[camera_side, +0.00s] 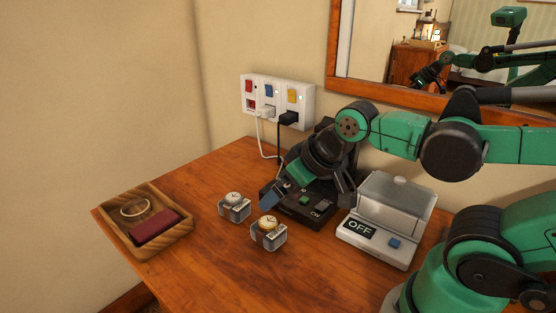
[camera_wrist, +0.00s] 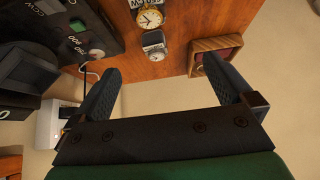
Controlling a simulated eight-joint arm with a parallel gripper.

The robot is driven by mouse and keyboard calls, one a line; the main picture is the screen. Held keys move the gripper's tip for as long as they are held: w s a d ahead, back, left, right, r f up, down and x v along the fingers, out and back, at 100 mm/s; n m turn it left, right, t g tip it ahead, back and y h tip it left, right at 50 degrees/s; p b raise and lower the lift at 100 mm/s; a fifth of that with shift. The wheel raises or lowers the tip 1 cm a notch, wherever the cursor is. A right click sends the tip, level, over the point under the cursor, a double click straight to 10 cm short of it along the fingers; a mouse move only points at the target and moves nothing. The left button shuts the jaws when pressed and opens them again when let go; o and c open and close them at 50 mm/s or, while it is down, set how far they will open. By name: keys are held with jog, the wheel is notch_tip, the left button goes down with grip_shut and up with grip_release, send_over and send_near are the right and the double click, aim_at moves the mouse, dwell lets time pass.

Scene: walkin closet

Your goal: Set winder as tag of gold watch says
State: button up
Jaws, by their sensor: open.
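The gold watch (camera_side: 269,224) sits on a small clear stand on the table, and its tag (camera_side: 274,239) is too small to read. It also shows at the top of the wrist view (camera_wrist: 150,18). The black winder (camera_side: 296,212) stands behind it, with a green button and a switch marked ON; part of it is hidden by my arm. In the wrist view the winder (camera_wrist: 105,35) shows a green display, a round knob and lettering like CCW, upside down. My gripper (camera_side: 310,195) is open and empty, above the winder.
A silver watch (camera_side: 234,198) on a similar stand is left of the gold one. A wooden tray (camera_side: 112,221) holds a ring-like band and a dark red item. A grey lidded device (camera_side: 376,247) reads OFF. A power strip (camera_side: 278,98) with plugs is on the wall. The front table is clear.

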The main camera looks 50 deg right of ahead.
aim_at(268, 221)
jog(key=w+f+m+g, duration=0.1)
jog(key=f+g, duration=0.1)
jog(key=w+f+m+g, duration=0.2)
jog(key=w+d+f+m+g, duration=0.1)
jog(key=w+f+g, duration=0.1)
jog(key=shift+f+m, duration=0.3)
jog(key=shift+m, duration=0.1)
jog(key=shift+w+f+g, duration=0.1)
jog(key=shift+f+g, duration=0.2)
jog(key=shift+g, duration=0.1)
jog(key=shift+f, duration=2.95)
jog(key=c, duration=1.2)
jog(key=shift+r, duration=0.1)
